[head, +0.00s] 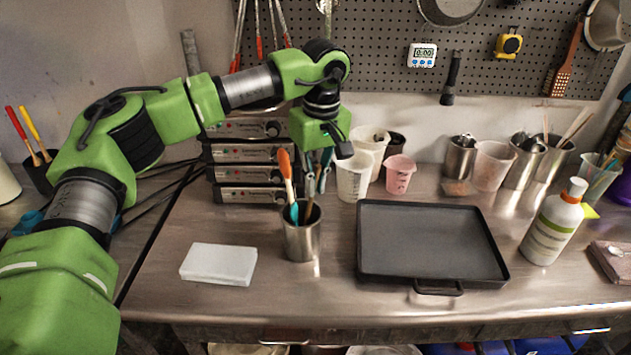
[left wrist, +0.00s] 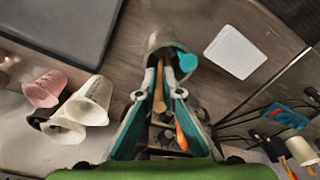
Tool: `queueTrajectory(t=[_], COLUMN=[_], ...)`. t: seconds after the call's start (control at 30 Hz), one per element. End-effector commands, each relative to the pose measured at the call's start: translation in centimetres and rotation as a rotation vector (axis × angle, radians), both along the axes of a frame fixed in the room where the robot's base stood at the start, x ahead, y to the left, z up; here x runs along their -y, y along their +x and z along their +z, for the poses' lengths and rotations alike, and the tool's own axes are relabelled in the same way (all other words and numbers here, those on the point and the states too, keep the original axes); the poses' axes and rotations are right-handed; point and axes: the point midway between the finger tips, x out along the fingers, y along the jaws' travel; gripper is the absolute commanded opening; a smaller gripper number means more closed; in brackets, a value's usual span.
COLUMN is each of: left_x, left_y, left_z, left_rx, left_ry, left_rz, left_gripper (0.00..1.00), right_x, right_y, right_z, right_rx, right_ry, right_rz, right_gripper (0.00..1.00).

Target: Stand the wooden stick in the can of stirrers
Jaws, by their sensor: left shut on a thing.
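The can of stirrers (head: 301,243) is a metal cup standing on the bench. A teal-headed stirrer (head: 294,213) and an orange-tipped spatula (head: 286,168) stick out of it. My left gripper (head: 317,180) points down just above the can, at its back right. It is shut on the wooden stick (left wrist: 160,90), which shows between the fingers in the left wrist view. The stick's lower part (head: 309,209) reaches the can's mouth and appears to be inside the rim. How deep it goes is hidden by the can wall. My right gripper is out of view.
A white box (head: 219,264) lies left of the can and a black tray (head: 428,277) lies right. White cups (head: 353,178) and a pink cup (head: 399,175) stand behind the tray. Stacked grey devices (head: 248,173) stand behind the can. Bench in front of the can is clear.

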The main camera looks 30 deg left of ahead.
Motion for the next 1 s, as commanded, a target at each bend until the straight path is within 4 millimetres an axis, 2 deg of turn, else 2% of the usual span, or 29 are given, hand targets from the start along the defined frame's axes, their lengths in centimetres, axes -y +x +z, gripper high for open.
queueTrajectory(t=[0.03,0.1,0.4,0.53,0.67,1.0], left_x=[0.0,0.0,0.0,0.1,0.2,0.9], left_y=[0.0,0.0,0.0,0.0,-0.1,-0.5], left_z=[0.0,0.0,0.0,0.6,2.6,9.5], left_rx=[0.000,0.000,-0.001,0.001,0.004,0.002], left_ry=[0.000,0.000,0.001,0.000,0.000,0.000], left_rz=[0.000,0.000,0.000,0.001,0.001,0.000], left_gripper=[0.09,0.26,0.26,0.26,0.26,0.26], right_x=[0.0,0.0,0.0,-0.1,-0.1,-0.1], right_y=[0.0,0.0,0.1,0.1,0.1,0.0], right_z=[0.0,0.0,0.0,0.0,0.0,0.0], right_rx=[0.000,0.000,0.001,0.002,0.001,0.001], right_ry=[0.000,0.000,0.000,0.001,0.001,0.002], right_rz=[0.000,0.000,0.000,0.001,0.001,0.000], right_gripper=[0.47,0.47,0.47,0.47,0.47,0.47])
